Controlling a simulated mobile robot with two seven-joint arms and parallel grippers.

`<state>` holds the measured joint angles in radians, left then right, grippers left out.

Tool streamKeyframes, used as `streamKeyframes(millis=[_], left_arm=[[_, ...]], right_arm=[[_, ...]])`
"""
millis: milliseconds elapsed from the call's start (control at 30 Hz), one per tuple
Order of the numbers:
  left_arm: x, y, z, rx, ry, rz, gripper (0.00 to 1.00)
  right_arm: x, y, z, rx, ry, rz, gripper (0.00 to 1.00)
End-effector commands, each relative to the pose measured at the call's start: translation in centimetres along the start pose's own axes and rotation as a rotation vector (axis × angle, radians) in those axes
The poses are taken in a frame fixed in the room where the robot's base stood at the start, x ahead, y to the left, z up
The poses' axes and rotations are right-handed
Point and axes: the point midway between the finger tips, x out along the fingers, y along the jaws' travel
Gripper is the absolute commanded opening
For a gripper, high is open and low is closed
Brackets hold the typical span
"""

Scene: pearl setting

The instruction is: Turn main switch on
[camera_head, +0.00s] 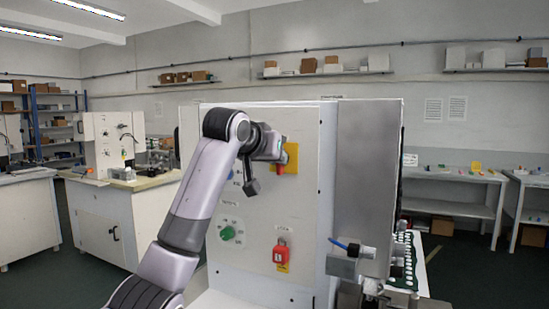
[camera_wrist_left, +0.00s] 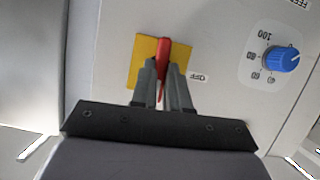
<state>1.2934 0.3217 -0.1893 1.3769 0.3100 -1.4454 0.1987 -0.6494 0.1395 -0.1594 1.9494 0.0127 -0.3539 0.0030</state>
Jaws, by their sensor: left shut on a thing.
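The main switch is a red handle (camera_wrist_left: 164,58) on a yellow plate (camera_wrist_left: 147,47), set on the white cabinet front. In the wrist view my left gripper (camera_wrist_left: 163,75) has its fingers closed on both sides of the red handle. A label reading OFF (camera_wrist_left: 198,77) is beside the handle. In the head view my left gripper (camera_head: 277,153) reaches the yellow plate (camera_head: 292,158), and the red handle (camera_head: 281,169) shows just below the fingers. My right gripper is not in view.
A blue dial (camera_wrist_left: 281,59) is near the switch. A metal fixture (camera_head: 360,265) stands at the right. Benches with equipment are behind.

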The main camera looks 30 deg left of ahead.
Motion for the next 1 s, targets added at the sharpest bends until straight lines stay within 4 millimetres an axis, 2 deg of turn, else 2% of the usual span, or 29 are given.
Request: streamKeyframes(millis=[233, 700, 733, 800, 1000], left_arm=[[-0.07, 0.02, -0.09, 0.061, 0.002, -0.026, 0.00], [-0.07, 0.03, -0.11, 0.075, 0.003, -0.032, 0.00], [-0.07, 0.03, -0.11, 0.075, 0.003, -0.032, 0.18], [-0.07, 0.04, -0.11, 0.075, 0.003, -0.031, 0.40], [-0.04, 0.06, -0.07, 0.073, 0.002, -0.030, 0.40]], right_arm=[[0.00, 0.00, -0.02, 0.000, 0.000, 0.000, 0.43], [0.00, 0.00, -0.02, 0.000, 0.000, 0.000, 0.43], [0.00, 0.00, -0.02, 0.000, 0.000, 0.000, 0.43], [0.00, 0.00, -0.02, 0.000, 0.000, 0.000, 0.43], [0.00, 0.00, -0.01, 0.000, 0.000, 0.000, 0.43]])
